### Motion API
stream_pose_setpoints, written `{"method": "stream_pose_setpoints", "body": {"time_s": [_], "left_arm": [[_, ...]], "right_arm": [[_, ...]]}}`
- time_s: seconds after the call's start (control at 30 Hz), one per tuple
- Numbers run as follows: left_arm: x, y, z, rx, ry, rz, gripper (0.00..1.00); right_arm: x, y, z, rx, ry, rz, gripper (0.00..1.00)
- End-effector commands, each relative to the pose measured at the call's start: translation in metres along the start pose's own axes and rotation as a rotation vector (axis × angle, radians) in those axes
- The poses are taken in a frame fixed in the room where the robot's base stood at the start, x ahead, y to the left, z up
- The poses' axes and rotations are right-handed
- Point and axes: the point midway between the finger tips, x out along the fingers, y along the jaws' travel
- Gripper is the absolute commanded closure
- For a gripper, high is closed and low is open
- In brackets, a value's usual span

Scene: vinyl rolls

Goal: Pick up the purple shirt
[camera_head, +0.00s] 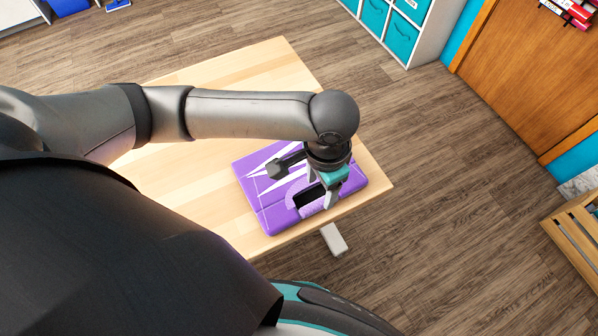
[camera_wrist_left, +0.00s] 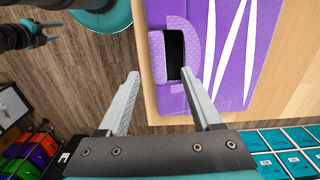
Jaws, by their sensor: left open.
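The purple shirt (camera_head: 275,210) lies folded flat on the wooden table, near its front right edge. It has white stripes and a collar around a dark neck opening. My left gripper (camera_head: 326,196) is open over the collar end and hides part of it. In the left wrist view, the shirt (camera_wrist_left: 222,50) fills the upper right, and the open left gripper (camera_wrist_left: 159,75) has one finger over the collar and the other past the table edge. Contact cannot be told. My right gripper (camera_wrist_left: 42,36) shows small at upper left in the wrist view, its jaws unclear.
The light wooden table (camera_head: 190,165) is bare apart from the shirt. A white shelf with teal bins (camera_head: 402,37) stands behind on the right. A wooden slatted crate (camera_head: 577,238) is at the far right. Open floor surrounds the table's right side.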

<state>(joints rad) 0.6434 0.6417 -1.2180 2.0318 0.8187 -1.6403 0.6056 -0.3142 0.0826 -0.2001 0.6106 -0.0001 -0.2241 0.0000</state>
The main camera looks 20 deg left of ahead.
Motion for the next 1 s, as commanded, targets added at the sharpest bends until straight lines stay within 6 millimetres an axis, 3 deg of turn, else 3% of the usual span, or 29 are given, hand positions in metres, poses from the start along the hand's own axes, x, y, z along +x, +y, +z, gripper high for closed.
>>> {"method": "stream_pose_setpoints", "body": {"time_s": [0.23, 0.6, 0.83, 1.0], "left_arm": [[0.016, 0.001, 0.000, 0.002, 0.000, 0.001, 0.34], [0.064, 0.004, 0.000, 0.001, 0.000, 0.001, 0.34], [0.064, 0.004, 0.000, 0.002, 0.001, 0.001, 0.34], [0.064, 0.004, 0.000, 0.001, 0.001, 0.001, 0.52]], "right_arm": [[0.006, 0.003, -0.021, 0.001, 0.037, 0.004, 0.50], [0.026, 0.003, -0.019, 0.002, 0.035, 0.004, 0.50], [0.025, 0.002, -0.015, 0.002, 0.030, 0.003, 0.50], [0.025, 0.000, -0.014, 0.002, 0.027, 0.000, 0.50]]}}
